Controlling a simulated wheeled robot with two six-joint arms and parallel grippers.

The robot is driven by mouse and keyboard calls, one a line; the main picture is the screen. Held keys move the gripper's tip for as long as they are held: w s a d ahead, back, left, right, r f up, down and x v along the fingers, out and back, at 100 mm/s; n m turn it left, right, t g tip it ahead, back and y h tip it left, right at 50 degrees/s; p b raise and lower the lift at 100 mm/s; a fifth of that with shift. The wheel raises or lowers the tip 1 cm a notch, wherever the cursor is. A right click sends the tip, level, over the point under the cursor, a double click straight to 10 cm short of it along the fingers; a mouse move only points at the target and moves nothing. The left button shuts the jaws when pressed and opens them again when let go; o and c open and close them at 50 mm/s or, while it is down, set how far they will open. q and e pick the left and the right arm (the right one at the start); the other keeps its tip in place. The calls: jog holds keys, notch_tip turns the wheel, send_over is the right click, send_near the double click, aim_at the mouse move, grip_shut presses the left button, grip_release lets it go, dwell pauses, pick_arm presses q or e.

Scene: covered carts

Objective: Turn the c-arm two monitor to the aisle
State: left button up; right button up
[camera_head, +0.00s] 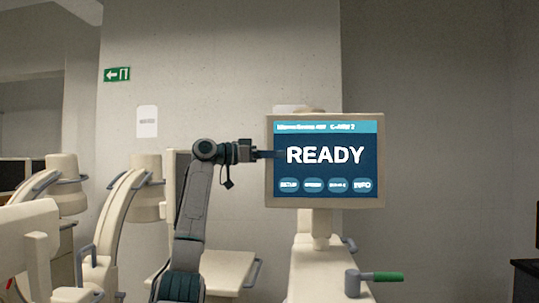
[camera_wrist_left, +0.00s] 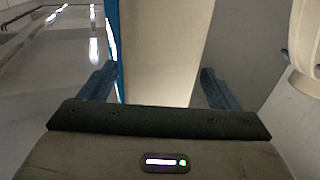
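The c-arm two monitor (camera_head: 325,201) stands right of centre in the head view, with a beige frame and a blue screen reading READY. Its screen faces me. My left gripper (camera_head: 268,154) is at the monitor's left edge, about halfway up. In the left wrist view, the monitor's beige side (camera_wrist_left: 160,50) lies between the two fingers of my left gripper (camera_wrist_left: 160,85). One finger is on the blue screen side and the other on the back side. Both fingers appear to meet the monitor. My right gripper is not in view.
The monitor stands on a beige cart (camera_head: 318,270) with a green-handled lever (camera_head: 382,277). More beige equipment (camera_head: 125,210) with curved arms fills the left. A grey wall (camera_head: 235,60) with a green exit sign (camera_head: 117,74) is behind. A dark item (camera_head: 525,270) is at the right edge.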

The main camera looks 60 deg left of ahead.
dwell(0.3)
pick_arm(q)
jog(key=b+v, duration=0.2)
jog(key=v, duration=0.8)
jog(key=shift+s+b, duration=0.35)
jog(key=shift+a, duration=0.1)
